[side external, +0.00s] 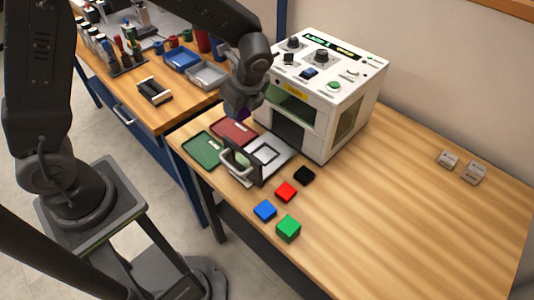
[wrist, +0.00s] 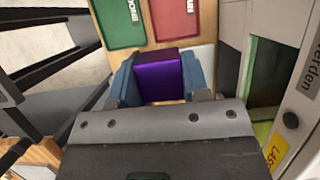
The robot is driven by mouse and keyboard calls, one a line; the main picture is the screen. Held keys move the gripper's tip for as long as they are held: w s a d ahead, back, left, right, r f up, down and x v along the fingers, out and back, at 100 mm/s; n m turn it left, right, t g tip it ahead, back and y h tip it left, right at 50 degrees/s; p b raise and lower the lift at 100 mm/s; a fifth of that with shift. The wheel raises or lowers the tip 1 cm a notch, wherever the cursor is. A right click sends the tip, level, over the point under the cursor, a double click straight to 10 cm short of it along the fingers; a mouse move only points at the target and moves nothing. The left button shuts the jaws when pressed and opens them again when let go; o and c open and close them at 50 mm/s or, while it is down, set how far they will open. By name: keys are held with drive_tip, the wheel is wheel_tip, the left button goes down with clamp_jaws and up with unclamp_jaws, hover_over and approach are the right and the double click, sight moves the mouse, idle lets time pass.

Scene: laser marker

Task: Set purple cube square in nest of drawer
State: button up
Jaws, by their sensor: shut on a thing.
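The purple cube (wrist: 160,78) is held between the two blue-grey fingers of my gripper (wrist: 160,84) in the wrist view. In the side view my gripper (side external: 242,100) hangs in front of the laser marker's left face, above the red tray; only a sliver of purple shows under it. The drawer (side external: 283,147) is pulled out of the laser marker (side external: 318,90). Its pale plate carries a dark-outlined square nest (side external: 267,153), which looks empty. The upright drawer front with its handle (side external: 238,162) hides part of the plate. The nest is not visible in the wrist view.
The red tray (side external: 233,131) and green tray (side external: 202,149) lie left of the drawer. Black (side external: 304,175), red (side external: 286,191), blue (side external: 265,210) and green (side external: 288,228) cubes stand in front of it.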

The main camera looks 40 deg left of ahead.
drive_tip(key=a, duration=0.4)
hover_over(261, 152)
drive_tip(key=d, duration=0.1)
wheel_tip(261, 152, down, 6)
drive_tip(key=shift+d+f, duration=0.15)
drive_tip(key=shift+f, duration=2.1)
drive_tip(key=shift+f, duration=0.2)
drive_tip(key=o, duration=1)
drive_tip(key=v, duration=1.2)
drive_tip(key=shift+r, duration=0.25)
